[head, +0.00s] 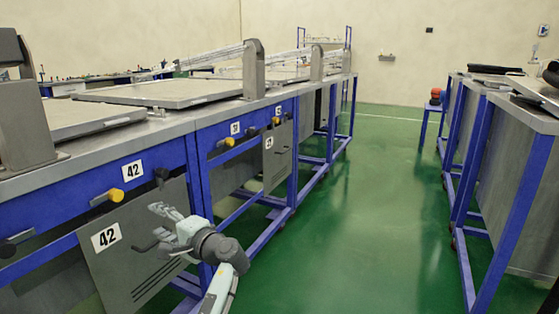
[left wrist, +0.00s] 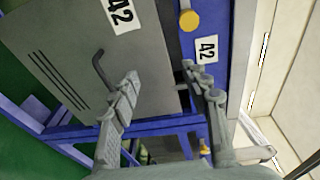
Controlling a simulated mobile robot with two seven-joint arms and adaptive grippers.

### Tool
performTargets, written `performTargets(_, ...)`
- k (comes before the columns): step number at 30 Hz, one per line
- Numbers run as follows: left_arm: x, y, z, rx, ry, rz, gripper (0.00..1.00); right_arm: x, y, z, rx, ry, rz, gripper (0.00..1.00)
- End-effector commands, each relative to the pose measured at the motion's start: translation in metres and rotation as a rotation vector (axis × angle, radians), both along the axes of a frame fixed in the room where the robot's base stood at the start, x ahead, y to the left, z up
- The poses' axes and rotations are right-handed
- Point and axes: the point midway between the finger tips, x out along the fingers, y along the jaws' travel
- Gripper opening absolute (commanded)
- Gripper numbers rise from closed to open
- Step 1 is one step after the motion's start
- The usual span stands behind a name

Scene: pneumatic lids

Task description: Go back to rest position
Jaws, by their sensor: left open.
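My left gripper (head: 160,222) reaches in from the bottom of the head view, in front of the grey cabinet panel (head: 130,275) labelled 42. In the left wrist view its two fingers are apart, with nothing between their tips (left wrist: 160,82). A dark bent handle (left wrist: 99,68) on the grey panel lies just beside the left finger in that picture; I cannot tell whether they touch. A yellow knob (head: 107,197) sits on the blue bench front above, and also shows in the left wrist view (left wrist: 189,19). My right gripper is not in view.
A row of blue-framed benches with flat grey lids (head: 160,93) runs along the left. More blue-framed benches (head: 484,170) stand on the right. The green floor aisle (head: 350,215) between them is clear. A small blue stand (head: 430,109) holds a reddish object at the far end.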

Motion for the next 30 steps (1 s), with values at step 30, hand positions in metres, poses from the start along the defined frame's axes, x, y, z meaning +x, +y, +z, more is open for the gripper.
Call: performTargets(30, -0.348, -0.048, -0.344, -1.342, 0.221, 0.184, 0.47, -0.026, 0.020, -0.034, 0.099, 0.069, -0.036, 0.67)
